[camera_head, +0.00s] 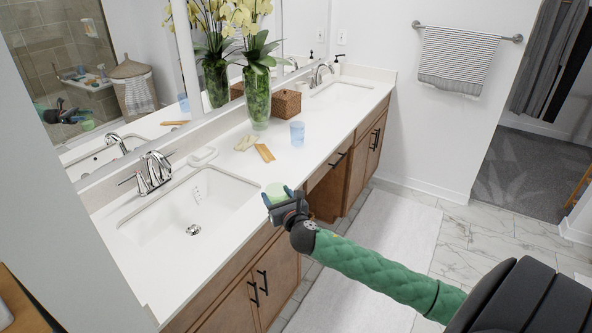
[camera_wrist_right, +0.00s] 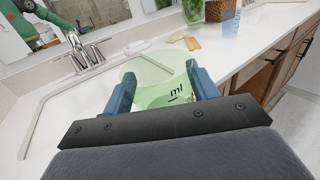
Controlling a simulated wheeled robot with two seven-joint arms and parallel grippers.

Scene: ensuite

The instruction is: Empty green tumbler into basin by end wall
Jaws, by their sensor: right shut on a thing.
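The green tumbler (camera_head: 275,189) is translucent and held by my right gripper (camera_head: 280,198) above the front edge of the counter, right of the near basin (camera_head: 190,213). In the right wrist view the tumbler (camera_wrist_right: 155,72) sits between the two blue fingers of the gripper (camera_wrist_right: 160,82), with dark "ml" lettering on its side. It looks about upright; its contents cannot be made out. A far basin (camera_head: 338,91) lies at the other end of the counter, by the wall with the towel. My left gripper is not in view.
A blue tumbler (camera_head: 297,134), a wooden comb-like item (camera_head: 265,152), a vase of orchids (camera_head: 257,97) and a wicker box (camera_head: 286,103) stand between the basins. The near faucet (camera_head: 152,173) rises behind the near basin. A mirror runs along the back.

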